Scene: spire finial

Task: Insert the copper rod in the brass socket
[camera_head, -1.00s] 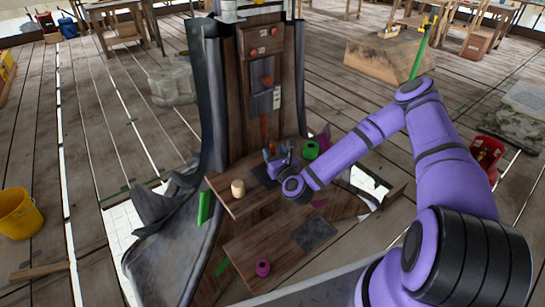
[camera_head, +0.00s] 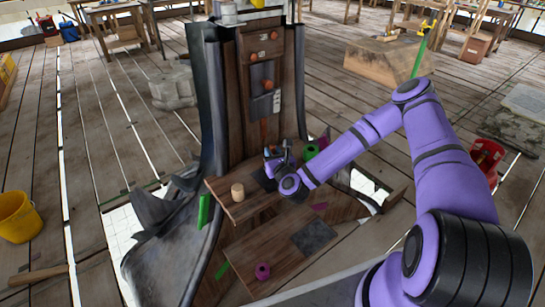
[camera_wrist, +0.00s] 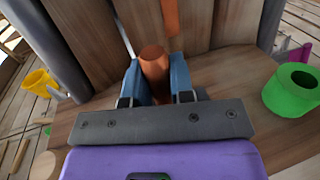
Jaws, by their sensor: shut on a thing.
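My gripper (camera_wrist: 154,82) has blue fingers, shut on the copper rod (camera_wrist: 153,62) from both sides. The rod's rounded top shows between the fingers in the wrist view; its lower end is hidden behind the gripper body. In the head view my gripper (camera_head: 276,153) is over the upper wooden shelf (camera_head: 222,186), close to the foot of the upright wooden panel (camera_head: 255,105). The rod cannot be made out there. I cannot identify the brass socket in either view.
A green hollow cylinder (camera_head: 312,151) stands right of my gripper and a tan wooden cylinder (camera_head: 237,192) left of it, both on the shelf. A magenta ring (camera_head: 262,271) sits on the lower board. Dark curved sheets (camera_head: 212,110) flank the panel.

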